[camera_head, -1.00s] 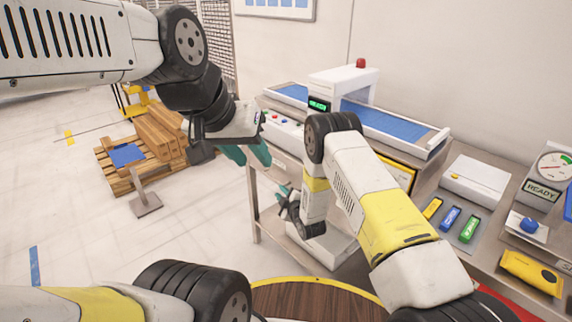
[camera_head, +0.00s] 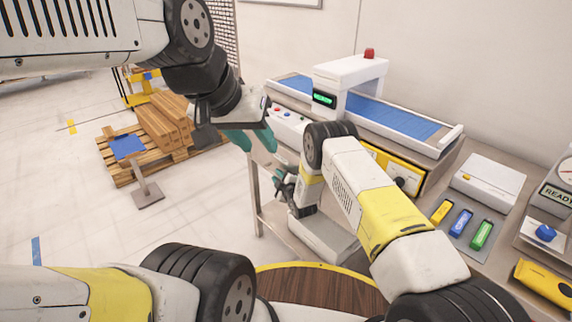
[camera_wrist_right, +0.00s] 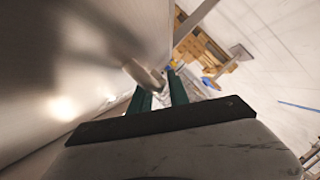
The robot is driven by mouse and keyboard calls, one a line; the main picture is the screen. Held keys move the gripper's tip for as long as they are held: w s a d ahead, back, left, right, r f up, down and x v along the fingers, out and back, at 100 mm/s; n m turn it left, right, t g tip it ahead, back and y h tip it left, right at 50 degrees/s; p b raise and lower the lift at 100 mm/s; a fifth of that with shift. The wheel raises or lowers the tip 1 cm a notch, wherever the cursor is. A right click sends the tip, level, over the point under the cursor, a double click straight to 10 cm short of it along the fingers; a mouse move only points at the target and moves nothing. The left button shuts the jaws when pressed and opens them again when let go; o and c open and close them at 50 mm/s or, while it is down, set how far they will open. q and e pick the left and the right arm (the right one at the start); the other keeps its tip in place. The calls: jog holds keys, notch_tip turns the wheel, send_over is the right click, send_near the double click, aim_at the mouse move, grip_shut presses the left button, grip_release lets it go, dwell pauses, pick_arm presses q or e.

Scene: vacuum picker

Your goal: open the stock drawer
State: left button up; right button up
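The yellow front (camera_head: 408,174) under the conveyor bench shows in the head view, partly hidden behind my right arm; I cannot tell whether it is the stock drawer. My right gripper (camera_wrist_right: 160,84) has its green fingers apart in the right wrist view, close beside a large grey metal surface (camera_wrist_right: 85,60). A pale rounded bar (camera_wrist_right: 143,73) stands by its left fingertip; I cannot tell whether they touch. My left gripper (camera_head: 252,140) is open and empty, left of the bench.
A conveyor (camera_head: 400,125) with a white scanner arch (camera_head: 350,75) stands on the bench. Yellow, blue and green items (camera_head: 461,222) lie at the right. A pallet of wooden beams (camera_head: 165,130) and a blue-topped stand (camera_head: 147,195) are on the left floor, with free floor in front.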

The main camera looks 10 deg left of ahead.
jog(key=shift+w+a, duration=0.1)
jog(key=shift+c, duration=0.4)
grip_shut()
dwell(1.1)
